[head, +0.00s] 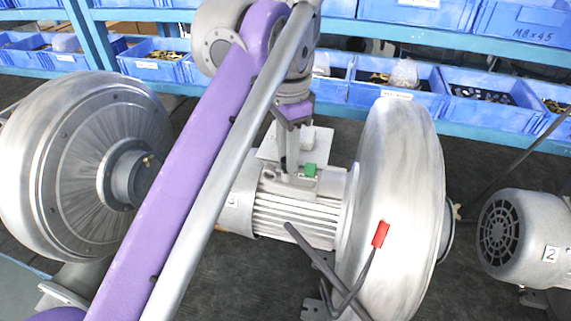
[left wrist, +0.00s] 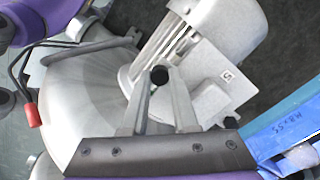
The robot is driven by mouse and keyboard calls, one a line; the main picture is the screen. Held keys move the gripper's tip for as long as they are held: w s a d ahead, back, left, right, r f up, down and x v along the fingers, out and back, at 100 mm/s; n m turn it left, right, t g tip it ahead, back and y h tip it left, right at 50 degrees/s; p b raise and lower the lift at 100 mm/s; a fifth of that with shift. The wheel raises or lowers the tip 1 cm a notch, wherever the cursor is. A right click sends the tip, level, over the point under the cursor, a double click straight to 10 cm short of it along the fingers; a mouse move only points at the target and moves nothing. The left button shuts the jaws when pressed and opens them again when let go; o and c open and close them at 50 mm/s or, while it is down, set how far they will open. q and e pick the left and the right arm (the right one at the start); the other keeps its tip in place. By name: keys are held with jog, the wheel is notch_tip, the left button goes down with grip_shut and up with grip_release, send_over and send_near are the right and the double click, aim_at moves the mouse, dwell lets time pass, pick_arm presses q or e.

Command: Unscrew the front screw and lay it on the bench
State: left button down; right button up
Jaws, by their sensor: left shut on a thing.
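My left gripper (head: 291,170) reaches down onto the terminal box on top of the motor (head: 295,215) of the middle blower. In the left wrist view its two fingers (left wrist: 161,84) are shut on a round black screw head (left wrist: 159,74). The screw is hidden behind the fingers in the head view, and I cannot tell whether its shank is still in the thread. A second black screw (left wrist: 231,122) shows at another corner of the box. A green part (head: 310,170) sits beside the fingers. My right gripper is not in view.
Another blower (head: 80,150) is at left, and a motor (head: 525,235) at right. Blue bins (head: 400,108) line the back. Dark bench (head: 465,160) shows between them.

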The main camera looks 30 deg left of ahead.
pick_arm(q)
jog(key=n, duration=0.5)
jog(key=shift+d, duration=0.1)
jog(key=n, duration=0.5)
jog(key=shift+n, duration=0.4)
jog(key=c, duration=1)
grip_release()
jog(key=shift+o, duration=0.2)
jog(key=m, duration=0.5)
jog(key=shift+m, duration=0.4)
jog(key=m, duration=1.9)
jog(key=shift+m, duration=0.3)
